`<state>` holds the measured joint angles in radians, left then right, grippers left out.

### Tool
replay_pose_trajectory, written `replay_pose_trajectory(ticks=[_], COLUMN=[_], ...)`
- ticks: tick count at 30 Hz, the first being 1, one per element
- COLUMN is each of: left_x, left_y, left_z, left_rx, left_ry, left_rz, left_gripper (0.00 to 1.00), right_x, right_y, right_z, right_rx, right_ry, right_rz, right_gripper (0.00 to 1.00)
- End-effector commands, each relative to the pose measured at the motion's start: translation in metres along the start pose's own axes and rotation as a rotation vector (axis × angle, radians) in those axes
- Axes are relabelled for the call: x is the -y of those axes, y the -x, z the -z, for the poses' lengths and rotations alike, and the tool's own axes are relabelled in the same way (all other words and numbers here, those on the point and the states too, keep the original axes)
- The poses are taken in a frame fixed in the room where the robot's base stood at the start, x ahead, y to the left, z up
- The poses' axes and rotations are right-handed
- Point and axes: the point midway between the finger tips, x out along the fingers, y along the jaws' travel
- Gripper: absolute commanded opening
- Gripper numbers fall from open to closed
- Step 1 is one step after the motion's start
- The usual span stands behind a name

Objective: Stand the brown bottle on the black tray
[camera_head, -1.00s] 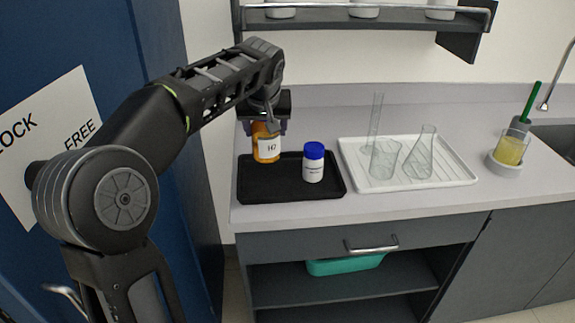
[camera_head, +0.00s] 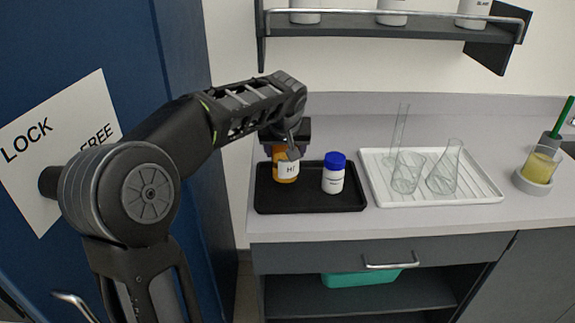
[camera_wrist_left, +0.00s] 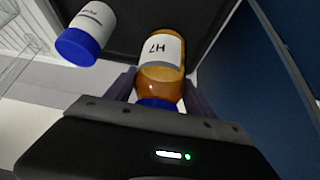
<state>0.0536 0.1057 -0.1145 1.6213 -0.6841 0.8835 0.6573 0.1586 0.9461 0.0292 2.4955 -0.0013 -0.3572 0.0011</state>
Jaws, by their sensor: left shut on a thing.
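The brown bottle (camera_head: 286,169) is amber with a white label and is upright at the left part of the black tray (camera_head: 312,206). My left gripper (camera_head: 286,150) is shut on it near its top. In the left wrist view the bottle (camera_wrist_left: 162,65) sits between the fingers of the left gripper (camera_wrist_left: 158,92), with its blue cap close to the palm. Its base is over the tray; I cannot tell for certain whether it touches the tray floor. My right gripper is not in view.
A white bottle with a blue cap (camera_head: 333,175) stands on the tray, right of the brown bottle. A white rack tray (camera_head: 480,193) with glassware is farther right. A shelf (camera_head: 370,28) with white containers hangs above. A blue cabinet (camera_head: 185,60) is at the left.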

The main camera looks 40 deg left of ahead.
Motion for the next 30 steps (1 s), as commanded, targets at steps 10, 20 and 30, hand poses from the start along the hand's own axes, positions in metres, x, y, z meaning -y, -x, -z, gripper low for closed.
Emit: replay_pose_trajectory(ticks=[10,20,30], left_x=[0.0,0.0,0.0], left_y=[-0.003,-0.033,-0.034], left_z=[-0.001,-0.021,-0.022], left_rx=[-0.003,-0.002,0.0], left_ry=[0.001,0.0,0.001], left_rz=[-0.001,-0.002,-0.001], left_gripper=[0.0,0.0,0.65], right_x=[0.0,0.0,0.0], right_y=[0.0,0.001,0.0], right_z=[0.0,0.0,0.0], right_rx=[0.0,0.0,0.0], right_ry=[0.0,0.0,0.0], right_rz=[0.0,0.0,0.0], right_gripper=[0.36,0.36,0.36])
